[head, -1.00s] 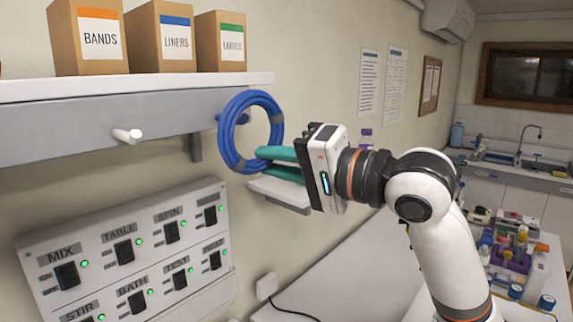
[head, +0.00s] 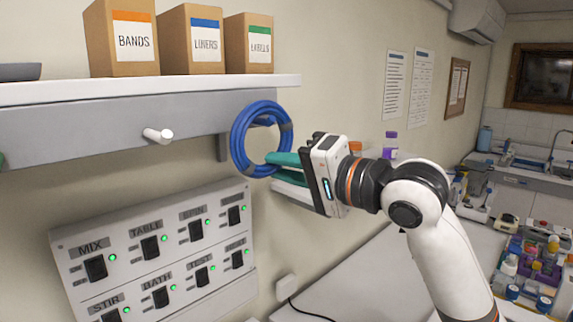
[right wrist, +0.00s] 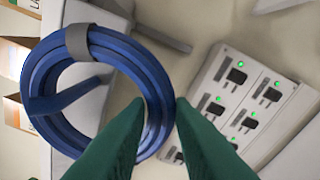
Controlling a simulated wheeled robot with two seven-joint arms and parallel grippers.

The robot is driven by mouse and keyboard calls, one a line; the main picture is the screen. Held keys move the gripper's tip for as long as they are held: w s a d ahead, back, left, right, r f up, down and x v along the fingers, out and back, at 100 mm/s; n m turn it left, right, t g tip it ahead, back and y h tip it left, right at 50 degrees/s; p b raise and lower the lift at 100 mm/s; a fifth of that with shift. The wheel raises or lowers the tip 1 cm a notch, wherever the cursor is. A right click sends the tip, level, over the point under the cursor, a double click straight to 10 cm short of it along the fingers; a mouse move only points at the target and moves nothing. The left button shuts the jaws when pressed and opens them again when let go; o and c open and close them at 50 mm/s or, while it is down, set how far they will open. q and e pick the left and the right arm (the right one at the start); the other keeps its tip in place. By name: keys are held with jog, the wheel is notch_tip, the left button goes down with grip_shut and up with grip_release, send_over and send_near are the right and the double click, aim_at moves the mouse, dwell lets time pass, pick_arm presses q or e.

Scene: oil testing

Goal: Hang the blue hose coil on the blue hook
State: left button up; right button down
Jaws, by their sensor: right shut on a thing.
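The blue hose coil (head: 240,150) is a ring of several loops with a grey band, held upright below the shelf edge. My right gripper (head: 283,163) is shut on its lower right side with green fingers, which also show in the right wrist view (right wrist: 160,125). The blue hook (head: 262,120) sticks out from the shelf's grey rail and shows within the ring's opening. In the right wrist view the blue hook (right wrist: 75,93) crosses the ring's opening and overlaps its left side. I cannot tell whether coil and hook touch. My left gripper is not in view.
A white peg (head: 158,135) stands out from the rail (head: 100,140) to the left. Boxes (head: 187,40) stand on the shelf above. A switch panel (head: 150,250) is on the wall below. A cluttered bench (head: 530,260) is at the right.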

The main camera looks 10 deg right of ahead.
dwell(0.4)
jog(key=c, duration=1.2)
grip_release()
jog(key=shift+o, duration=0.2)
jog(key=shift+s+d, duration=0.1)
